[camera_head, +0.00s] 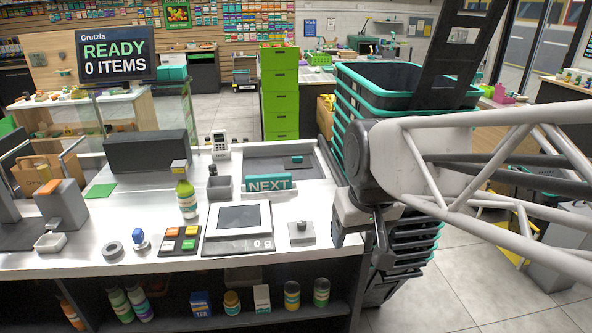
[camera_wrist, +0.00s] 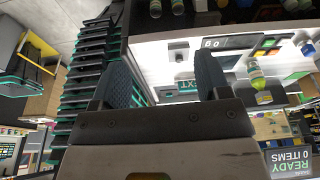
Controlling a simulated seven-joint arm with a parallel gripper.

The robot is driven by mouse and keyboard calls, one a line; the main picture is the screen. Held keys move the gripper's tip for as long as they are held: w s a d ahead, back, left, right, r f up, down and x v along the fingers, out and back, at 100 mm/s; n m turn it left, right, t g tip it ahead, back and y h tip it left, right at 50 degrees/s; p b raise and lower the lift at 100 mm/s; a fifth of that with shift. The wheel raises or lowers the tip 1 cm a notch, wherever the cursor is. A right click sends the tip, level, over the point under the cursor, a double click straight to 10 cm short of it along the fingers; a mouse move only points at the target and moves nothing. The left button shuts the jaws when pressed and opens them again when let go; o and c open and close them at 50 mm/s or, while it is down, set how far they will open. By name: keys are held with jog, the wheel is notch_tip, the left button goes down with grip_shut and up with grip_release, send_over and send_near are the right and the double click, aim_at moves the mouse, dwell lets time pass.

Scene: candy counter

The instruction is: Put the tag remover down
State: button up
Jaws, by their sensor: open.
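A small grey square block with a dark knob on top (camera_head: 302,232) stands on the white counter, right of the scale. It may be the tag remover, but I cannot tell for sure. It also shows in the wrist view (camera_wrist: 178,46), beyond the fingers and apart from them. My gripper (camera_head: 360,246) is at the counter's right end, to the right of the block. In the wrist view my gripper (camera_wrist: 160,72) has its two dark fingers wide apart with nothing between them.
The scale (camera_head: 238,220), the teal NEXT sign (camera_head: 269,183) and a green-capped bottle (camera_head: 187,199) stand on the counter (camera_head: 150,262). Stacked teal-rimmed baskets (camera_head: 405,80) stand close behind and below my gripper. Some bare counter lies around the block.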

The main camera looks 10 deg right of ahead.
jog(key=s+d+f+m, duration=0.1)
jog(key=s+f, duration=0.2)
jog(key=s, duration=0.4)
jog(key=shift+s+d+f, duration=0.25)
jog(key=shift+s+f, duration=0.05)
jog(key=shift+s, duration=0.05)
